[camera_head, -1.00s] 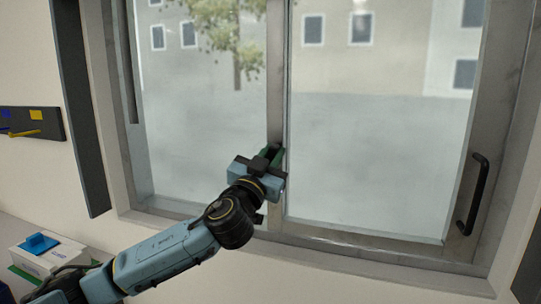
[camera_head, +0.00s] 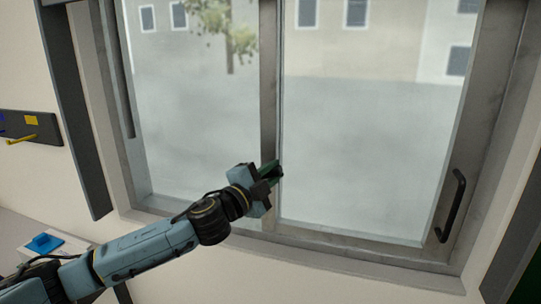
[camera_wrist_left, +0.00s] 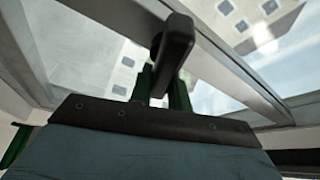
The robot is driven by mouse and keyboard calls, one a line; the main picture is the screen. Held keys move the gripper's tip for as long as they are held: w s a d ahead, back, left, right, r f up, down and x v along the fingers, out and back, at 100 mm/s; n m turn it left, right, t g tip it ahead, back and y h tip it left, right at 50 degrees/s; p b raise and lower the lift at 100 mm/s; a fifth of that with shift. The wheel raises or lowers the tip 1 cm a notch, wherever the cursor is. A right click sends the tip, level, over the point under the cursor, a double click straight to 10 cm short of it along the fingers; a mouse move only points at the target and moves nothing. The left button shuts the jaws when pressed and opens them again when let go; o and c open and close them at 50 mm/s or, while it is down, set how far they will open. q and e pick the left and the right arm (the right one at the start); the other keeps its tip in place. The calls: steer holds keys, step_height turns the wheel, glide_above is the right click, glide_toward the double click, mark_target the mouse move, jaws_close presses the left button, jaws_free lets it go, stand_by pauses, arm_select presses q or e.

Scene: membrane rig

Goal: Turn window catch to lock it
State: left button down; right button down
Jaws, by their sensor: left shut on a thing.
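The window catch (camera_wrist_left: 174,45) is a dark rounded lever on the window's middle upright, seen close up in the left wrist view. My left gripper (camera_head: 270,172) is at the lower part of the middle upright (camera_head: 268,90) in the head view. In the left wrist view its green fingers (camera_wrist_left: 161,82) stand on either side of the lever, shut on it. In the head view the gripper hides most of the catch, so its exact angle cannot be told there. My right gripper is not in view.
A black pull handle (camera_head: 451,206) is on the window's right frame. A dark wall rail (camera_head: 30,126) with yellow and blue items is at the left. A white box with a blue top (camera_head: 42,243) stands at the lower left. The glass in front is clear.

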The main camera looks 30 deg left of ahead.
arm_select(q)
steer(key=m+g+p, duration=0.1)
steer(key=m+p, duration=0.2)
steer(key=p, duration=0.1)
steer(key=shift+f+m+g+p, duration=0.35)
steer(key=shift+m+p, duration=0.35)
steer(key=shift+p, duration=0.25)
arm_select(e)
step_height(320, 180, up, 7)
arm_select(q)
steer(key=shift+f, duration=0.1)
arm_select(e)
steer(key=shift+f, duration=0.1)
arm_select(q)
steer(key=c, duration=1.3)
jaws_free()
steer(key=shift+s+a+b, duration=0.3)
steer(key=shift+s+b, duration=0.4)
steer(key=shift+s, duration=1.5)
steer(key=shift+s+a+b, duration=0.35)
steer(key=shift+s+b, duration=0.3)
steer(key=shift+s, duration=1.55)
steer(key=shift+s+a+b, duration=0.3)
steer(key=shift+s+b, duration=0.4)
steer(key=shift+s, duration=1.5)
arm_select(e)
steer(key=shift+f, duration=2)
